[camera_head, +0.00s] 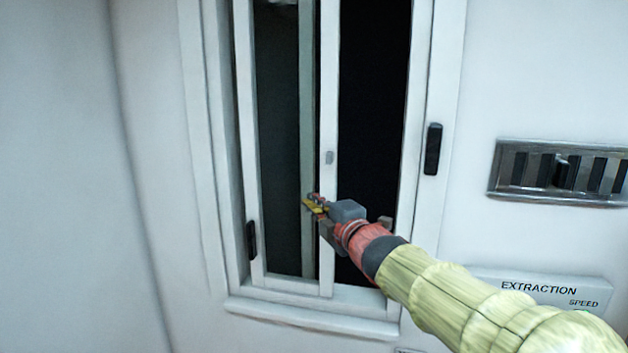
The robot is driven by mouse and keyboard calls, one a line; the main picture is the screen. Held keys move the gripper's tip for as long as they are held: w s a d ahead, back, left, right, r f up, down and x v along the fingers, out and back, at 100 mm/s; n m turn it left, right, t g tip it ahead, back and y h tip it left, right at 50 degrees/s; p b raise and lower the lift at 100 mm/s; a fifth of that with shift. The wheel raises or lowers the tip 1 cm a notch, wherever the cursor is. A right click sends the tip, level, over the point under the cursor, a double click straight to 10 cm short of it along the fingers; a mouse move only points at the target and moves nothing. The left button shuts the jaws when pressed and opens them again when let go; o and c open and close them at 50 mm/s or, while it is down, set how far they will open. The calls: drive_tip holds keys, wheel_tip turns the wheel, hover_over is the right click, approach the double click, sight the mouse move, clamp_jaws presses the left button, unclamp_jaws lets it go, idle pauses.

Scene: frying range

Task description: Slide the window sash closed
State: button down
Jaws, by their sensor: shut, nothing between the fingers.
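The white-framed window sash (327,90) stands in the left part of the window frame (205,150), with a dark grey pane. A small grey catch (329,157) sits on its right upright, and a black handle (251,240) is low on its left upright. Right of the sash is a black area (372,110); I cannot tell whether it is open or glazed. My gripper (313,204) is shut and empty, in front of the pane beside the sash's right upright, below the catch. Whether it touches the sash is unclear. My wrist hides part of the upright and black area.
A black handle (433,149) is on the right side of the window frame. A metal slotted vent (560,172) is on the wall to the right, with an extraction speed panel (540,287) below it. A sill (310,318) juts out under the window. The left wall is bare.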

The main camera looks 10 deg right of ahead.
drive_tip(key=p+x, duration=0.2)
drive_tip(key=x, duration=0.7)
drive_tip(key=shift+w, duration=0.15)
drive_tip(key=shift+w+d+r+p, duration=0.15)
drive_tip(key=shift+w+d+p, duration=0.1)
drive_tip(key=shift+p, duration=0.15)
drive_tip(key=s+d, duration=0.1)
drive_tip(key=d+p, duration=0.1)
drive_tip(key=d, duration=0.1)
drive_tip(key=shift+s, duration=0.35)
drive_tip(key=shift+w, duration=0.25)
drive_tip(key=shift+s, duration=0.1)
drive_tip(key=shift+s+d, duration=0.1)
drive_tip(key=shift+d, duration=0.05)
drive_tip(key=s+d, duration=0.2)
drive_tip(key=d, duration=0.5)
drive_tip(key=s+d+p, duration=0.1)
drive_tip(key=s+d, duration=0.2)
drive_tip(key=d, duration=0.5)
drive_tip(key=shift+s+d, duration=0.15)
drive_tip(key=shift+s, duration=0.1)
